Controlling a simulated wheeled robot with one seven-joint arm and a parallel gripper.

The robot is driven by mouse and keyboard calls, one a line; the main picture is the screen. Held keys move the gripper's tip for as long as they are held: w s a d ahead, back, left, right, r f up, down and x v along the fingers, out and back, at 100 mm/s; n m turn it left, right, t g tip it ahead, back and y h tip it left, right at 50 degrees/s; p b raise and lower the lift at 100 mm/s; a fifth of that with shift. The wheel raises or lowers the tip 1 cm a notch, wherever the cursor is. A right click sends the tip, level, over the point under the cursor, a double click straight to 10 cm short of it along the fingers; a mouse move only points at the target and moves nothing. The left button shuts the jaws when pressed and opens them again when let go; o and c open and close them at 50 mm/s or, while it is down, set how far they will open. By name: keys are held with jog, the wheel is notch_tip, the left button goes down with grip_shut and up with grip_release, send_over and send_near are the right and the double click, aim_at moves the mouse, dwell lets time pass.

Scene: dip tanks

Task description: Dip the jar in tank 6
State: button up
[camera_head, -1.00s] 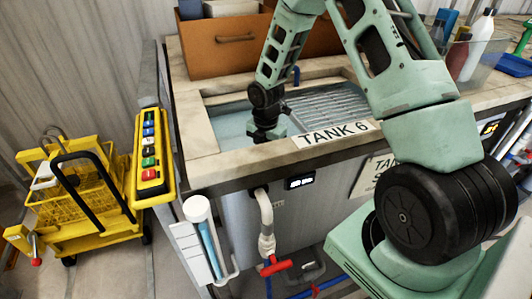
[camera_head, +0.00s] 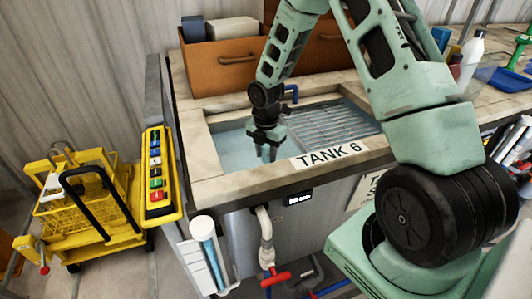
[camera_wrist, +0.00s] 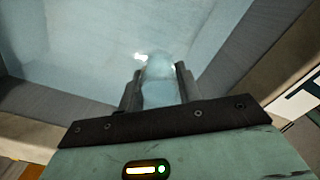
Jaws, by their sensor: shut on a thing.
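Tank 6 (camera_head: 236,183) is an open basin with a pale rim and the label "TANK 6" (camera_head: 328,155) on its front edge. Pale blue liquid (camera_head: 230,148) fills it. My gripper (camera_head: 266,157) points down over the left part of the tank, left of a ribbed grey rack (camera_head: 325,122). In the wrist view a clear, pale jar (camera_wrist: 159,88) sits between the two dark fingers, which are shut on it. The jar is hard to make out in the head view. I cannot tell whether its bottom touches the liquid.
Brown drawer boxes (camera_head: 220,65) stand behind the tank. A yellow control box (camera_head: 158,175) with coloured buttons is mounted at its left. A yellow cart (camera_head: 85,210) stands on the floor further left. A pipe with a red valve handle (camera_head: 276,278) is below the front edge.

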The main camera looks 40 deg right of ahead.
jog(key=shift+r+p, duration=2.45)
jog(key=shift+r, duration=0.55)
jog(key=shift+r, duration=0.1)
notch_tip(320, 180, up, 10)
jog(key=p, duration=0.8)
jog(key=shift+s, duration=0.1)
